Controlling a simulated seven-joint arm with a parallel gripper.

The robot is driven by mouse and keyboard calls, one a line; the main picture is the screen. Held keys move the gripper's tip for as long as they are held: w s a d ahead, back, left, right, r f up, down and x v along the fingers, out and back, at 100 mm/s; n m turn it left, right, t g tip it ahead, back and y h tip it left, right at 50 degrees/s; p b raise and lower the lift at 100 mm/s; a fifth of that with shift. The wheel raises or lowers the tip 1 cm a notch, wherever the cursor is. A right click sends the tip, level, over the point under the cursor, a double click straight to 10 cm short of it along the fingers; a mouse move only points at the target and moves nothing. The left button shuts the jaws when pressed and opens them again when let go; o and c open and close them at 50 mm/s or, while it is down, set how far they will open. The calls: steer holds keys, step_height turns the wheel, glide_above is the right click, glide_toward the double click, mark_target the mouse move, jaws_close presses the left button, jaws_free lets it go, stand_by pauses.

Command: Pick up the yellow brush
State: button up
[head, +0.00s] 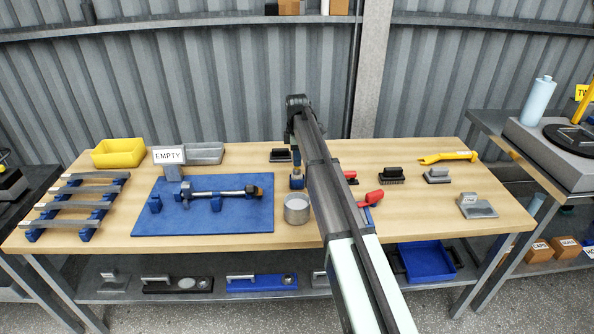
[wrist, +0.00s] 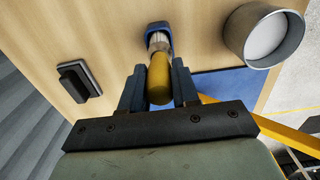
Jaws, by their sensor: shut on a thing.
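In the wrist view the yellow brush (wrist: 159,78) stands between the two dark fingers of my gripper (wrist: 158,88), which is shut on its yellow handle. Beyond the handle are a pale metallic band and a blue piece (wrist: 157,27) near the wooden table top. I cannot tell whether the brush touches that piece or the table. In the head view my arm covers most of the grip, and a small blue part (head: 297,182) shows beneath it.
A metal cup (head: 297,209) stands close by, also seen in the wrist view (wrist: 236,32). A dark block brush (head: 280,155) is behind. A blue mat (head: 245,225) with a tool lies left. A yellow-handled tool (head: 447,157) and several block brushes are right.

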jaws_close()
step_height(320, 180, up, 10)
stand_by(0.6)
stand_by(1.5)
